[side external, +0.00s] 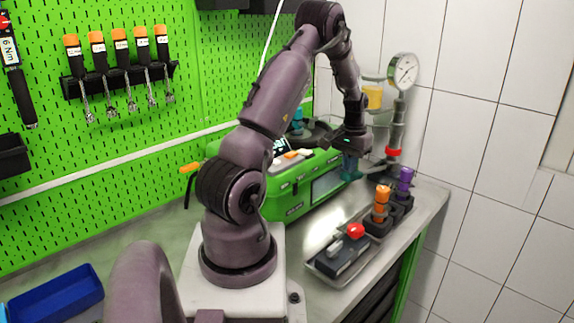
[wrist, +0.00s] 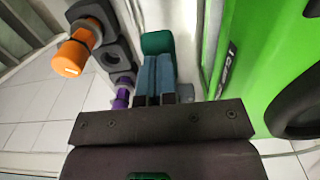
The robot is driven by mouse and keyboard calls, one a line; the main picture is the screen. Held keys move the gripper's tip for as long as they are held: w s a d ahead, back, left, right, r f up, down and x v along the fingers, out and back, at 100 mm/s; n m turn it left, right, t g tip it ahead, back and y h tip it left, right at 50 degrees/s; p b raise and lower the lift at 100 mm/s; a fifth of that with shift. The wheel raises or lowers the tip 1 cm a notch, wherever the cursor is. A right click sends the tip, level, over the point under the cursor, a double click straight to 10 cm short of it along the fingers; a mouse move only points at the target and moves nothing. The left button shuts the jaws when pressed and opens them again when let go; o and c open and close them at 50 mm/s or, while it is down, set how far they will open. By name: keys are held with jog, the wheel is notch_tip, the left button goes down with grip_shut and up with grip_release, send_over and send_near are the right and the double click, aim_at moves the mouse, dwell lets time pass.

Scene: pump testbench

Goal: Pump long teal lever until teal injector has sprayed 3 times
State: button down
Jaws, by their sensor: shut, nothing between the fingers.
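In the wrist view, a dark teal rounded end (wrist: 157,42), which looks like part of the teal lever, lies just beyond my gripper's tips (wrist: 154,60). The blue-grey fingers are together with nothing between them. I cannot tell whether they touch the teal part. In the side view my gripper (side external: 350,168) points down at the right end of the green test bench (side external: 290,204). The lever's length cannot be made out there. A teal upright part (side external: 297,122) on top of the bench may be the teal injector; its nozzle and any spray cannot be made out.
An orange injector (side external: 381,204) and a purple one (side external: 404,181) stand in dark holders at the right, with a red knob (side external: 355,231) on the tray nearby. A pressure gauge (side external: 402,71) stands behind my gripper. A blue bin (side external: 55,295) is at the front left.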

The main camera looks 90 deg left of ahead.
jog(key=shift+s+d+f, duration=0.15)
jog(key=shift+f, duration=1.35)
jog(key=shift+s+d+f, duration=0.1)
jog(key=shift+f, duration=1.35)
jog(key=shift+w+a+r, duration=0.15)
jog(key=shift+r, duration=1.65)
jog(key=shift+w+a+r, duration=0.15)
jog(key=shift+r, duration=1.65)
jog(key=shift+f, duration=0.1)
jog(key=shift+s+d+f, duration=0.1)
jog(key=shift+f, duration=1.05)
jog(key=shift+s+d+f, duration=0.1)
jog(key=shift+d+f, duration=0.05)
jog(key=shift+f, duration=1)
jog(key=shift+s+d+f, duration=0.1)
jog(key=shift+f, duration=1.05)
jog(key=shift+w+a+r, duration=0.1)
jog(key=shift+r, duration=1.1)
jog(key=shift+w+a+r, duration=0.1)
jog(key=shift+a+r, duration=0.05)
jog(key=shift+r, duration=1)
jog(key=shift+w+a+r, duration=0.1)
jog(key=shift+r, duration=1.1)
